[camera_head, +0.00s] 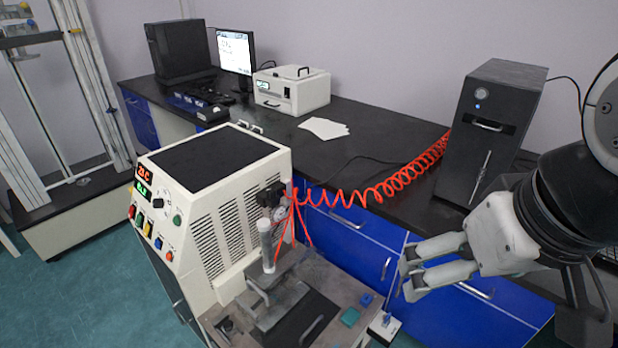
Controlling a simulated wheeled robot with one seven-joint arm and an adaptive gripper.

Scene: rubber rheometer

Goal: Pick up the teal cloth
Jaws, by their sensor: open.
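The teal cloth (350,317) looks like a small flat teal square. It lies on the grey-brown work surface of the rheometer (228,208), right of a dark plate, near the bottom of the view. My gripper (408,277) comes in from the right with its fingers pointing left. Its two fingers are apart with nothing between them. In the picture it is above and to the right of the cloth, not touching it.
A small blue piece (366,299) sits just beside the cloth. A white block with a blue lever (384,325) is below my gripper. A metal handle (258,293) and clear cylinder (266,245) stand left. A red coiled hose (385,187) hangs behind.

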